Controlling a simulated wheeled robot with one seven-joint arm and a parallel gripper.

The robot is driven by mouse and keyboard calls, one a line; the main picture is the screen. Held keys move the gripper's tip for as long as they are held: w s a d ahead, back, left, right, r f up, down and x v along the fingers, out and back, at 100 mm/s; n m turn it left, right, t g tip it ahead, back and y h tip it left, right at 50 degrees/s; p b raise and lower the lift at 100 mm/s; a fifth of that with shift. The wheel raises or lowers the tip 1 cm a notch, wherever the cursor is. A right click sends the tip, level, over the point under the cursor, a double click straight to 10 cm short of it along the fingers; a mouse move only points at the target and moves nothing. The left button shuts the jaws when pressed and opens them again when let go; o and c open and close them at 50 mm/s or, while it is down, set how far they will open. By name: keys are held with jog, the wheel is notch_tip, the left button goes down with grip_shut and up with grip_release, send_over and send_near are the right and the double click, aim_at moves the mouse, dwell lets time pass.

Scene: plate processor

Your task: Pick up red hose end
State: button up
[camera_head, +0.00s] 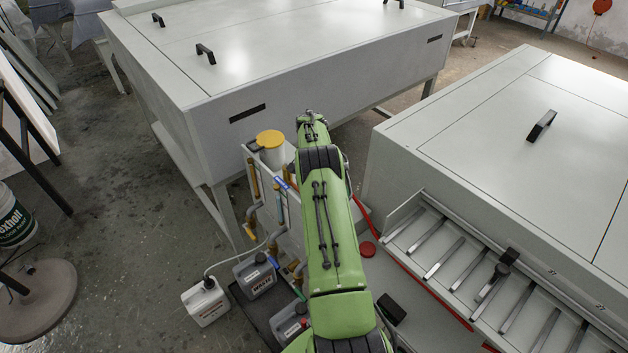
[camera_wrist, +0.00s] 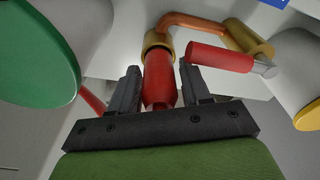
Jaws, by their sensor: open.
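In the wrist view, a red cylindrical piece (camera_wrist: 160,80), which looks like the red hose end, stands between the two dark fingers of my gripper (camera_wrist: 159,70). The fingers are open on either side of it, with a gap that looks small. I cannot tell whether either finger touches it. Its upper end meets a brass-coloured collar (camera_wrist: 157,41), joined to a copper pipe (camera_wrist: 195,24). Its lower end is close to the gripper's dark palm bar. In the head view, my green arm hides the hose end and my gripper's fingers do not show.
A red valve-like handle (camera_wrist: 219,57) is right of the fingers. A green disc (camera_wrist: 35,50) is at the left and a yellow-rimmed pale container (camera_wrist: 308,115) at the right. In the head view, large grey cabinets (camera_head: 240,70) (camera_head: 500,130) flank the arm; canisters (camera_head: 206,301) stand lower left.

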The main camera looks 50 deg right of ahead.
grip_shut()
notch_tip(320, 180, up, 11)
jog(key=shift+f+p, duration=0.2)
jog(key=shift+p, duration=0.5)
notch_tip(320, 180, up, 8)
jog(key=p, duration=0.8)
jog(key=shift+r+p, duration=0.25)
jog(key=shift+p, duration=0.05)
